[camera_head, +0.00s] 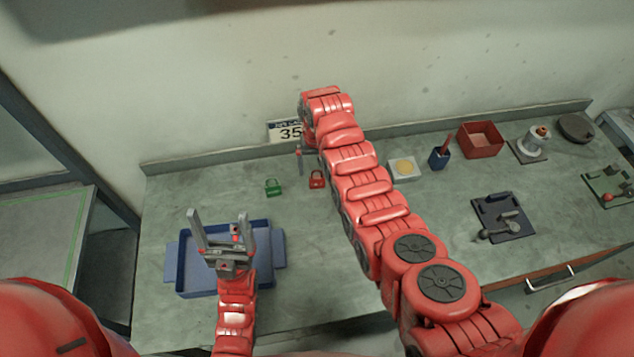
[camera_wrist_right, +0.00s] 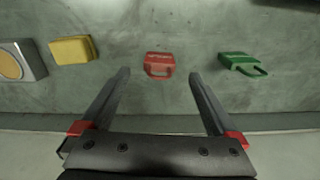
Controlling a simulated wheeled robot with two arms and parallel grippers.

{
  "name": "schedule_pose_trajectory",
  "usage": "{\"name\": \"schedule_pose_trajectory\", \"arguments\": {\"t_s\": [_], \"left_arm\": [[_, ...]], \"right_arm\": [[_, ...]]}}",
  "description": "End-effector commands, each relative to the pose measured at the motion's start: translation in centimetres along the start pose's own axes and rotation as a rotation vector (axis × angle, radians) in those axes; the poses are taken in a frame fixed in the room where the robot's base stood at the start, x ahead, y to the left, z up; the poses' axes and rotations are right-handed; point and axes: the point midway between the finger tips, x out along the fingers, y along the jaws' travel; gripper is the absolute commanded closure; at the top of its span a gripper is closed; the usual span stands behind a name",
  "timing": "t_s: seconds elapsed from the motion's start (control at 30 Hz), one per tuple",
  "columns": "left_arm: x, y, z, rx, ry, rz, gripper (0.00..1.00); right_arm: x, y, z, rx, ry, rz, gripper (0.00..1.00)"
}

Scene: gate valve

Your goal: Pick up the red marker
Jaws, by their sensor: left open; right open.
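A slim red stick, seemingly the red marker (camera_head: 446,144), stands tilted in a small blue cup (camera_head: 439,159) right of my right arm. It does not show in the right wrist view. A red padlock-shaped piece (camera_head: 317,179) lies on the bench; in the right wrist view it (camera_wrist_right: 159,65) is below and between my open right fingers, apart from them. My right gripper (camera_head: 300,158) points down near the back wall, partly hidden by its arm; it also shows in the right wrist view (camera_wrist_right: 157,98). My left gripper (camera_head: 222,225) is open and empty above the blue tray.
A green padlock-shaped piece (camera_head: 273,187) lies left of the red one. A yellow block (camera_wrist_right: 73,50) lies on the other side. A red box (camera_head: 480,139), valve part (camera_head: 533,143) and dark tool tray (camera_head: 503,216) stand right. The blue tray (camera_head: 182,270) is front left.

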Motion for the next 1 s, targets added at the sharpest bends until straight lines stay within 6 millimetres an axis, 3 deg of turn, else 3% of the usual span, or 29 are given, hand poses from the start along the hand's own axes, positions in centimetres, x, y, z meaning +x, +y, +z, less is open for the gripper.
{"name": "schedule_pose_trajectory", "arguments": {"t_s": [0.17, 0.47, 0.7, 0.77, 1.0], "left_arm": [[-0.4, 0.0, 0.1, 0.0, 0.0, 0.0, 0.13], [-2.9, 0.1, 0.5, 0.0, 0.0, 0.0, 0.13], [-2.7, 0.1, 0.5, 0.0, 0.0, 0.0, 0.13], [-2.7, 0.1, 0.5, 0.0, 0.0, 0.0, 0.13], [-2.7, 0.1, 0.5, 0.0, 0.0, 0.0, 0.13]], "right_arm": [[0.9, 0.0, 0.0, 0.0, -0.002, 0.001, 0.05], [5.4, 0.2, -0.1, 0.001, -0.005, 0.002, 0.05], [5.4, 0.1, -0.2, 0.0, 0.0, 0.001, 0.05], [5.4, 0.1, -0.2, 0.0, 0.0, 0.001, 0.12], [5.4, 0.1, -0.2, 0.0, 0.0, 0.001, 0.55]]}}
